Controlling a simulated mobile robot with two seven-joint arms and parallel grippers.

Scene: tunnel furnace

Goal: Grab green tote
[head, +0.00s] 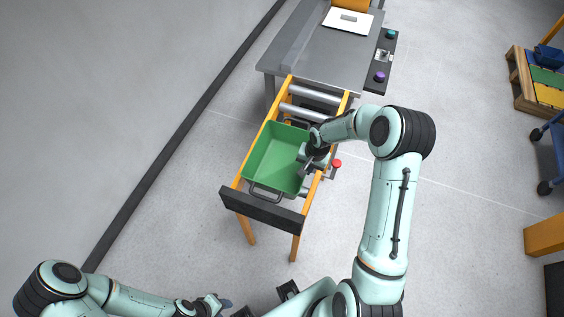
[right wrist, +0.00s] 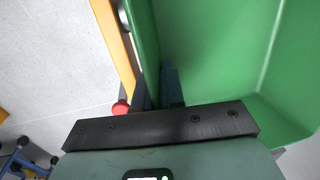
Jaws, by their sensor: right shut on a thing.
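The green tote (head: 270,155) sits upright on the orange-framed roller conveyor, with a metal handle at its near end. My right gripper (head: 308,166) is at the tote's right side wall. In the right wrist view the fingers (right wrist: 158,88) sit on both sides of the green tote wall (right wrist: 148,40), shut on it. The tote (right wrist: 215,50) looks empty inside. My left gripper (head: 222,303) is low at the bottom edge, away from the tote; its jaw opening is unclear.
The conveyor (head: 240,178) has a dark end stop (head: 262,211) at its near end and a red button (head: 337,163) on its right. A grey table (head: 320,50) joins its far end. A wall stands at left. Crates and a blue cart (head: 545,187) are far right; floor between is clear.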

